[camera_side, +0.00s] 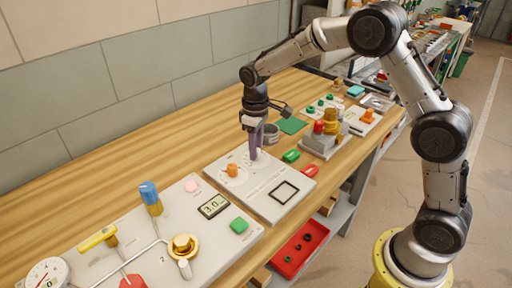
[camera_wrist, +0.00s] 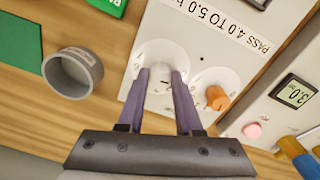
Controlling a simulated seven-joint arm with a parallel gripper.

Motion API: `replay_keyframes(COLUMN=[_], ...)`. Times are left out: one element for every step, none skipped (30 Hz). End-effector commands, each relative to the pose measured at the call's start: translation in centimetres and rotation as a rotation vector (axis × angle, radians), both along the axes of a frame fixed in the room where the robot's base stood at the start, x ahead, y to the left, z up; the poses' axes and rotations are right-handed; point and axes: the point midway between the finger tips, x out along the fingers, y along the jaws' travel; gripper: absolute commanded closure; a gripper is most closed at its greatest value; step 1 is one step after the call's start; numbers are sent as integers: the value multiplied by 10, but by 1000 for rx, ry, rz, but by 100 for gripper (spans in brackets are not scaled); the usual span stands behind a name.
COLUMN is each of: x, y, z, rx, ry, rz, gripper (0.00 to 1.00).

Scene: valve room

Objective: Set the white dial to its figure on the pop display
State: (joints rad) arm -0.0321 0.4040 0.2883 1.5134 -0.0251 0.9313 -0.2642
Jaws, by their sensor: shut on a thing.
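My gripper (camera_side: 255,153) points down over the grey-white panel with dials (camera_side: 222,176). In the wrist view its two purple fingers (camera_wrist: 160,76) stand on either side of the white dial (camera_wrist: 158,99) and are shut on it. The dial's scale is partly hidden by the fingers, and I cannot read its setting. An orange dial (camera_wrist: 217,98) sits beside it on the same panel. A small display (camera_side: 213,206) on the neighbouring panel reads about 3.0; it also shows in the wrist view (camera_wrist: 293,93). Any label on it is too small to read.
A grey cup (camera_wrist: 73,72) stands close to the panel. Blue (camera_side: 150,197) and yellow (camera_side: 98,238) valve handles rise from the near panel. A red and gold fitting (camera_side: 328,123) stands behind.

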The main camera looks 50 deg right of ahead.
Motion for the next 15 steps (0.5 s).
replay_keyframes(x=[1, 1, 1, 1, 1, 1, 1, 1, 1, 1, 1, 1, 1, 1, 1], y=[0, 0, 0, 0, 0, 0, 0, 0, 0, 0, 0, 0, 0, 0, 0], z=[2, 2, 2, 2, 2, 2, 2, 2, 2, 2, 2, 2, 2, 2, 2], rx=[0, 0, 1, 1, 0, 0, 0, 1, 1, 1, 1, 1, 1, 1, 1], ry=[-5, -4, -5, -5, -5, -4, -4, -5, -5, -5, -5, -5, -5, -4, -4], rz=[23, 38, 53, 65, 74, 86, 94, 100, 107, 111, 115, 119, 122, 124, 125], gripper=[100, 100, 100, 100, 100, 100, 100, 100, 100, 100, 100, 100, 100, 100, 100])
